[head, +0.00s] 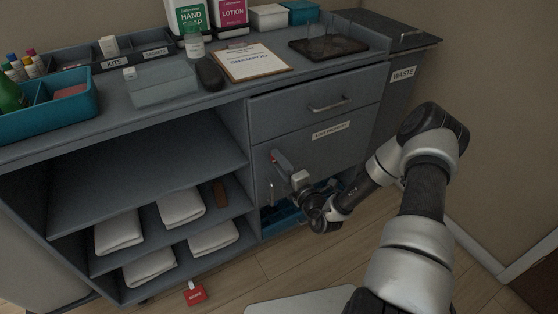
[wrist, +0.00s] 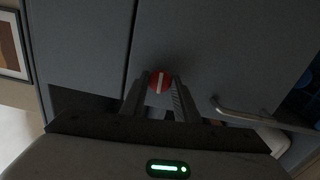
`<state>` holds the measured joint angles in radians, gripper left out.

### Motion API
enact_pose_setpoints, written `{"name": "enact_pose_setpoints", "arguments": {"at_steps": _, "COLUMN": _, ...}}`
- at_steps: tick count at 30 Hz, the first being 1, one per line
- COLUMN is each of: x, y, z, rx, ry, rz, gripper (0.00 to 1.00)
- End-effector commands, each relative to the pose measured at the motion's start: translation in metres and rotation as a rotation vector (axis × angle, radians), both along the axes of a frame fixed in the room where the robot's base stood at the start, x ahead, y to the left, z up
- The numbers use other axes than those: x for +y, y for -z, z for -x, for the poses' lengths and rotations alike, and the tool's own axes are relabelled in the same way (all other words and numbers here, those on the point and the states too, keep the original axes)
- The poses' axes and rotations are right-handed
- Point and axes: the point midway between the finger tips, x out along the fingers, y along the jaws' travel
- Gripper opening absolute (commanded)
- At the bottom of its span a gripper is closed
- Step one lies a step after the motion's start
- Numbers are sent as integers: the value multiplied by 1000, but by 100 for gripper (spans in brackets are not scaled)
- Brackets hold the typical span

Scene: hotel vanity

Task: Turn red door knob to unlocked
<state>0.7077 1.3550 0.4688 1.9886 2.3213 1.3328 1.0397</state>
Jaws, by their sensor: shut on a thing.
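The red door knob (wrist: 160,82) is a round red disc with a white bar, on the grey cabinet door (wrist: 195,45). In the wrist view the bar runs roughly up and down, slightly tilted. My gripper (wrist: 160,90) has one finger on each side of the knob and is shut on it. In the head view my gripper (head: 284,168) meets the door's upper left, where a bit of the red knob (head: 275,155) shows. Most of the knob is hidden there.
The door's metal handle (head: 271,192) is below my gripper; it also shows in the wrist view (wrist: 238,108). A drawer (head: 300,110) is above the door. Open shelves with folded towels (head: 182,207) are to the left. A red tag (head: 195,294) is near the floor.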

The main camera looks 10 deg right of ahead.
Motion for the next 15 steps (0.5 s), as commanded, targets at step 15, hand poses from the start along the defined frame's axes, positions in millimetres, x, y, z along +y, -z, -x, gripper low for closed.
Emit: {"name": "enact_pose_setpoints", "arguments": {"at_steps": 15, "x": 0, "y": -3, "z": 0, "rx": -139, "ry": -1, "rz": 431, "gripper": 5}}
